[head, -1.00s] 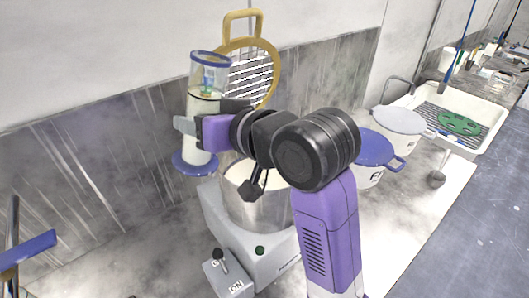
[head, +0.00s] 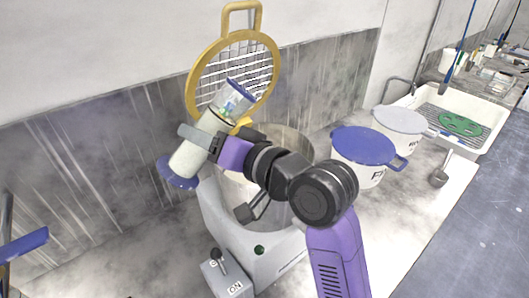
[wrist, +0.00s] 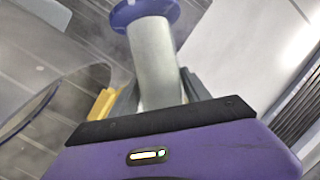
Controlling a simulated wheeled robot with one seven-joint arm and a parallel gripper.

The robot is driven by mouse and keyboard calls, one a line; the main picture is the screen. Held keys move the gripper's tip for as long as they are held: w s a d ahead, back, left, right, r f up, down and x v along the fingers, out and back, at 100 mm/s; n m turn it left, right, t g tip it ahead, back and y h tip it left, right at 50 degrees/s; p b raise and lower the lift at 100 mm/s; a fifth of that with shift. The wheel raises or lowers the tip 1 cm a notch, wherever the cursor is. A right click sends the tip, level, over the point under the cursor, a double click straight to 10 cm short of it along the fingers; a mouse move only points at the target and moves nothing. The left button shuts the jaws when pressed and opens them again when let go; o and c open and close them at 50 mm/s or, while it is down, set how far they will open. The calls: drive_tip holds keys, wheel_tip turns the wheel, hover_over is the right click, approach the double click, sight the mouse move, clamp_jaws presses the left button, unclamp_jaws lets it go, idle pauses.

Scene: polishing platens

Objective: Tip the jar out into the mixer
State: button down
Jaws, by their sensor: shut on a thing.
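The jar (head: 190,158) is a pale cylinder with a blue flanged base and a clear, blue-rimmed upper end with something green inside. My gripper (head: 203,138) is shut around its middle. The jar is tilted, its clear end up and to the right, its base down and to the left. In the wrist view the jar (wrist: 153,55) stands between the fingers (wrist: 160,92), its blue base at the top. The mixer (head: 228,212) has a steel bowl (head: 290,140) just right of and below the jar's clear end. My arm hides part of the bowl.
A yellow-framed round sieve (head: 190,85) leans on the wall behind the jar. A blue-lidded bucket (head: 362,145) and a white-lidded bucket (head: 399,120) stand right of the mixer. A sink (head: 490,125) lies beyond. A switch box (head: 227,280) is in front of the mixer.

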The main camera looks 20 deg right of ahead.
drive_tip(key=shift+a+r, duration=0.15)
drive_tip(key=shift+r, duration=0.05)
drive_tip(key=shift+f, duration=0.1)
drive_tip(key=shift+a+m+t+y+b, duration=0.3)
drive_tip(key=shift+a+m+t+b, duration=0.1)
drive_tip(key=shift+m+b, duration=0.6)
drive_tip(key=shift+a+r+m+t+y+b, duration=0.15)
drive_tip(key=shift+m+t+b, duration=0.15)
drive_tip(key=shift+m+b, duration=0.5)
drive_tip(key=shift+a+r+m+t+y+b, duration=0.15)
drive_tip(key=shift+m+t+b, duration=0.15)
drive_tip(key=shift+m+b, duration=0.45)
idle(0.8)
drive_tip(key=shift+d+r+m+t+p, duration=0.4)
drive_tip(key=shift+d+r+m+t, duration=0.15)
drive_tip(key=shift+r+m, duration=0.25)
idle(1.5)
drive_tip(key=shift+d+r+m+t, duration=0.15)
drive_tip(key=shift+m+t, duration=0.2)
drive_tip(key=shift+m, duration=0.6)
idle(1.1)
